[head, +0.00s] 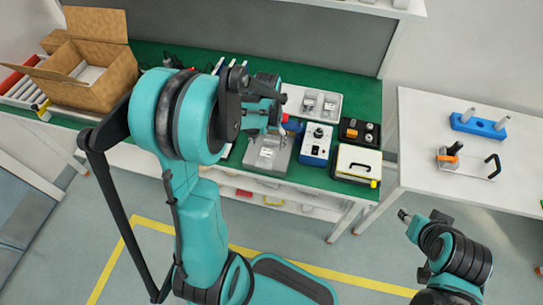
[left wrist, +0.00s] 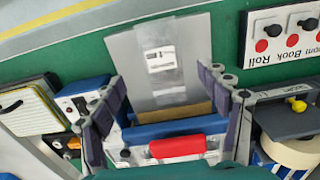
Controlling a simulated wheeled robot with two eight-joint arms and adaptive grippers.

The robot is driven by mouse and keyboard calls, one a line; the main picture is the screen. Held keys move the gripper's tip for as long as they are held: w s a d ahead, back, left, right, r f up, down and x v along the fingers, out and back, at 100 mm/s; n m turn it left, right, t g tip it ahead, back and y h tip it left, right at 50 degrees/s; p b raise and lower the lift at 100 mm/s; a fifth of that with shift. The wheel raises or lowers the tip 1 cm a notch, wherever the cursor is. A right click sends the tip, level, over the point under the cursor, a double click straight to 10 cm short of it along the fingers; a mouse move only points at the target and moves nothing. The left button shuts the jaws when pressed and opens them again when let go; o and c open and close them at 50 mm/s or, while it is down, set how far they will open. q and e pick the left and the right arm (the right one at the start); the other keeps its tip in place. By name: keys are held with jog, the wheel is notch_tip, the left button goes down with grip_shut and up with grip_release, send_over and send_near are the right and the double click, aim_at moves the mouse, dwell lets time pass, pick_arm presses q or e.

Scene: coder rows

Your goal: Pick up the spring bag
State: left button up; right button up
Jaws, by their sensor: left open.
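A clear bag with a white label (left wrist: 160,62), which I take to be the spring bag, lies on a grey panel (left wrist: 128,50) in the left wrist view. In the head view the grey panel (head: 268,160) is at the table's front, with a pale patch on it. My left gripper (head: 264,125) is above its rear end. In the left wrist view my left gripper (left wrist: 165,85) is open, its fingers apart on either side of the panel, holding nothing. The label's print is too small to read. My right arm's end (head: 406,216) is over the floor at lower right; its jaws are unclear.
A blue box with knobs (head: 316,145) and a white case with a black handle (head: 357,163) stand right of the panel. A red and blue part (left wrist: 176,146) lies close behind it. A cardboard box (head: 105,75) stands at far left. A white table (head: 455,185) is at right.

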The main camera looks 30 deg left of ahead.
aim_at(267, 151)
pick_arm(q)
notch_tip(267, 151, down, 5)
jog(key=b, duration=0.2)
jog(key=shift+a+f+b, duration=0.1)
jog(key=shift+f+b, duration=0.1)
jog(key=shift+b, duration=0.1)
jog(key=shift+r, duration=0.1)
jog(key=shift+c, duration=0.9)
jog(key=c, duration=1.1)
